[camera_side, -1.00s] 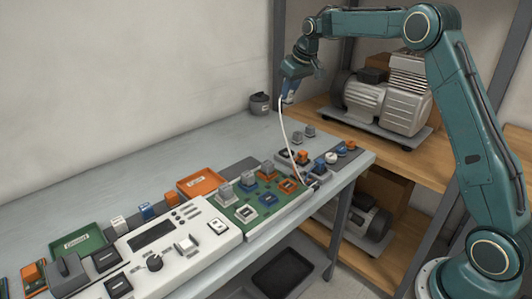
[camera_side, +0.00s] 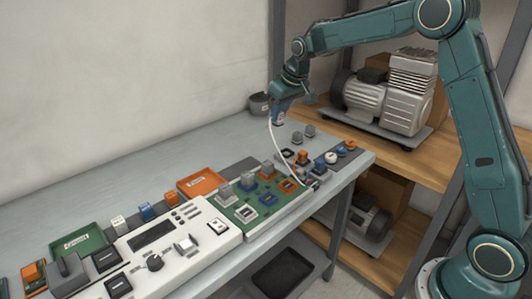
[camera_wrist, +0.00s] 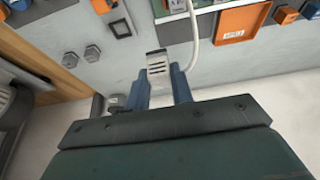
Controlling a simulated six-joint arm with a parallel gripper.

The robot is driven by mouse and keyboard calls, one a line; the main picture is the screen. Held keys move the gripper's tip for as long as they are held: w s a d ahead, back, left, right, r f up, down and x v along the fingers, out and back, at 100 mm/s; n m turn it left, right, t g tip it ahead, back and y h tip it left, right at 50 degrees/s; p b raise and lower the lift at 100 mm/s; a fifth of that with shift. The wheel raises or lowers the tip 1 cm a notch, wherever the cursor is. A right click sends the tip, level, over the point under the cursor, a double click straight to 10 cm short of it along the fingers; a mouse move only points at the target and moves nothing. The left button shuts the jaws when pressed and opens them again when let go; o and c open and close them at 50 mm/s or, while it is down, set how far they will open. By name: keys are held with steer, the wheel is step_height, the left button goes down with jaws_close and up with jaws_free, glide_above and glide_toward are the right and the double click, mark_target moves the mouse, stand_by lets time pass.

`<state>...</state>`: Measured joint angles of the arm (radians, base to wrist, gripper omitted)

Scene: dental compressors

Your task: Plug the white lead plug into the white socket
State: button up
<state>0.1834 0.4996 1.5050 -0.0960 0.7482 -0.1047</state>
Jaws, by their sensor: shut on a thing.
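My gripper (camera_side: 279,116) is shut on the white lead plug (camera_wrist: 158,66), high above the back part of the bench. In the wrist view the plug sits between the two blue fingers, its pale slotted face showing. The white lead (camera_side: 272,146) hangs from the gripper and runs down to the right end of the green board; it also shows in the wrist view (camera_wrist: 193,38). A white-rimmed socket (camera_side: 247,213) lies on the green board, near its front left, well below and left of the gripper. Blue and orange sockets lie beside it. The plug is small in the side view.
Grey blocks (camera_side: 248,181) stand along the green board's back. An orange tray (camera_side: 203,184), a white control panel (camera_side: 190,235) and a green tray (camera_side: 82,243) line the bench. Grey pegs (camera_side: 310,131) and a dark pot (camera_side: 260,103) stand farther back. The bench behind the trays is clear.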

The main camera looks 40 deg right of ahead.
steer(key=s+a+f, duration=0.3)
steer(key=a, duration=0.3)
steer(key=s+a+f, duration=0.3)
steer(key=a, duration=0.4)
steer(key=s+a+f, duration=0.2)
steer(key=a+f, duration=0.1)
steer(key=a, duration=0.4)
steer(key=shift+s+a+f, duration=0.25)
steer(key=shift+s, duration=0.15)
stand_by(0.4)
steer(key=shift+f, duration=0.2)
steer(key=shift+f, duration=1.65)
steer(key=shift+f, duration=1.1)
stand_by(1.7)
steer(key=o, duration=1.1)
